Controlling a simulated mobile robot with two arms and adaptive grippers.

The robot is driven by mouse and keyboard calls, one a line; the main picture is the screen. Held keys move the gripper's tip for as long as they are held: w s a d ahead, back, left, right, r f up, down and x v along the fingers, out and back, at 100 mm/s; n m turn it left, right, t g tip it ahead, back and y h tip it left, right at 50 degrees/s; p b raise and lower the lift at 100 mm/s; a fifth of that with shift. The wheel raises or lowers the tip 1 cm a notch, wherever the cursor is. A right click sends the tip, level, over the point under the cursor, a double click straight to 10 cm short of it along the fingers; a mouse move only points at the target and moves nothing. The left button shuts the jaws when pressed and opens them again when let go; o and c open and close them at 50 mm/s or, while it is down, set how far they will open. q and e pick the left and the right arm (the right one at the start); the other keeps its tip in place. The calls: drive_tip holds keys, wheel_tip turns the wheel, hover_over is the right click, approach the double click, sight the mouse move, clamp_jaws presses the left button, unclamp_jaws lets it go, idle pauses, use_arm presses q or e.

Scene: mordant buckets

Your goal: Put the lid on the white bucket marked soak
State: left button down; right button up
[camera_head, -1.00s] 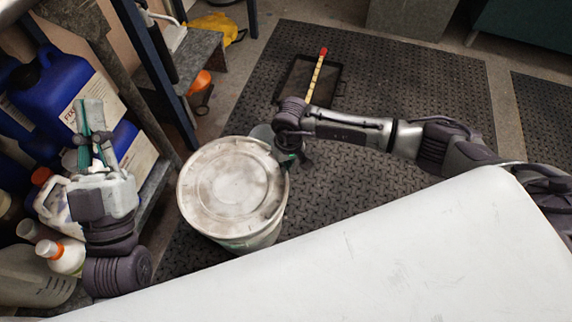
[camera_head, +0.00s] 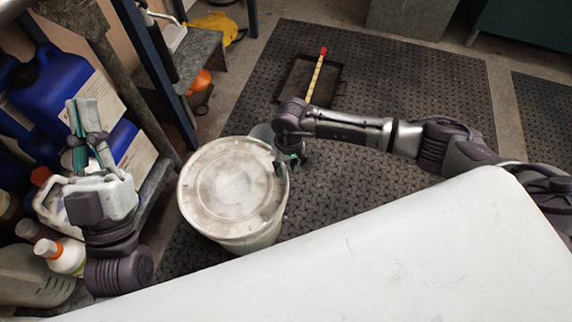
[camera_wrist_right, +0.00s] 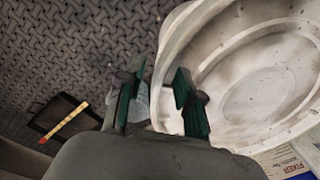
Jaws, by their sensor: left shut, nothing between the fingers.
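The white bucket (camera_head: 262,240) stands on the dark floor mat, left of centre in the head view. A round, stained white lid (camera_head: 228,187) covers its top; I cannot tell whether it is pressed down all round. No "soak" marking is readable. My right gripper (camera_head: 287,160) is at the lid's right edge. In the right wrist view its green-padded fingers (camera_wrist_right: 162,103) stand apart, with the pale rim between them and the ringed lid (camera_wrist_right: 250,85) to the right. My left gripper (camera_head: 82,118) is shut and empty, raised beside the shelf at left, away from the bucket.
Blue jugs (camera_head: 62,88) and white bottles (camera_head: 66,257) crowd the shelf at left. A pale surface (camera_head: 390,255) fills the foreground. A black tray (camera_head: 296,80) with a yellow, red-tipped stick (camera_head: 316,76) lies on the mat (camera_head: 420,90), whose right part is clear.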

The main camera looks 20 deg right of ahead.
wheel_tip(320, 180, up, 12)
drive_tip(key=shift+d, duration=0.35)
idle(0.5)
